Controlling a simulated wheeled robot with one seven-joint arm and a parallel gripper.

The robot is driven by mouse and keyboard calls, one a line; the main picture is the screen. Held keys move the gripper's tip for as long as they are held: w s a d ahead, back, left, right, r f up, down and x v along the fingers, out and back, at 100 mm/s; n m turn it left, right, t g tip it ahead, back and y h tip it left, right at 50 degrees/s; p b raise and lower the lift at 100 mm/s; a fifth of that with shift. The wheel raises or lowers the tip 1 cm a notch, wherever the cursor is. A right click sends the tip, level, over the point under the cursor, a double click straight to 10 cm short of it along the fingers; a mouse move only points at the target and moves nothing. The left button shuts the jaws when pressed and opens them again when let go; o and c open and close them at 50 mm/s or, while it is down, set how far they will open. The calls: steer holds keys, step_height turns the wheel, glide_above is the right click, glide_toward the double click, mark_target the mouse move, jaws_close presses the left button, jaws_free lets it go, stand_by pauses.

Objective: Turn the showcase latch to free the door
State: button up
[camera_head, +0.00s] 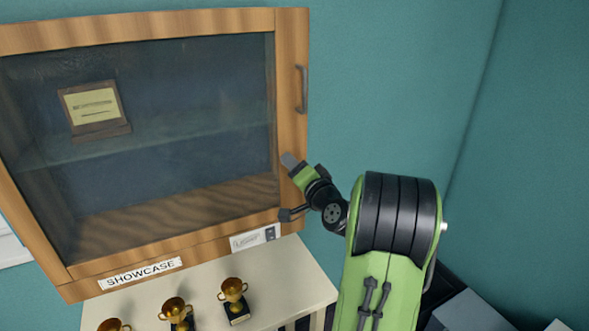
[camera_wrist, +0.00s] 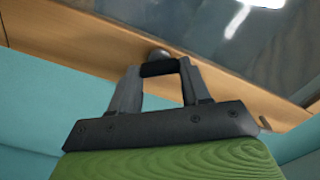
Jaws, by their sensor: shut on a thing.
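The wooden showcase (camera_head: 150,244) hangs on the wall with its glass door closed. My gripper (camera_head: 289,160) is at the right side of the door frame, below the door handle (camera_head: 302,90). In the wrist view, my gripper (camera_wrist: 160,70) is shut on the latch, a small piece with a rounded grey part (camera_wrist: 159,54) showing just beyond the fingertips against the wood. The fingers hide most of the latch, so its turn angle cannot be told. In the head view the latch cannot be told apart from the fingers.
Inside the showcase, a plaque (camera_head: 94,108) stands on a glass shelf. A light switch (camera_head: 271,234) sits on the lower right of the frame, beside a SHOWCASE sign (camera_head: 140,273). Gold trophies (camera_head: 233,290) stand on a white table (camera_head: 290,272) below. Dark boxes (camera_head: 470,311) are at lower right.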

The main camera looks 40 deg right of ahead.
steer(key=m+p, duration=0.1)
steer(key=m, duration=0.5)
steer(key=shift+f+m, duration=0.1)
steer(key=shift+m, duration=0.2)
stand_by(0.4)
steer(key=o, duration=1.1)
steer(key=shift+c, duration=0.2)
steer(key=b+v, duration=0.5)
steer(key=v, duration=1)
steer(key=shift+s+b, duration=0.3)
steer(key=shift+s, duration=0.1)
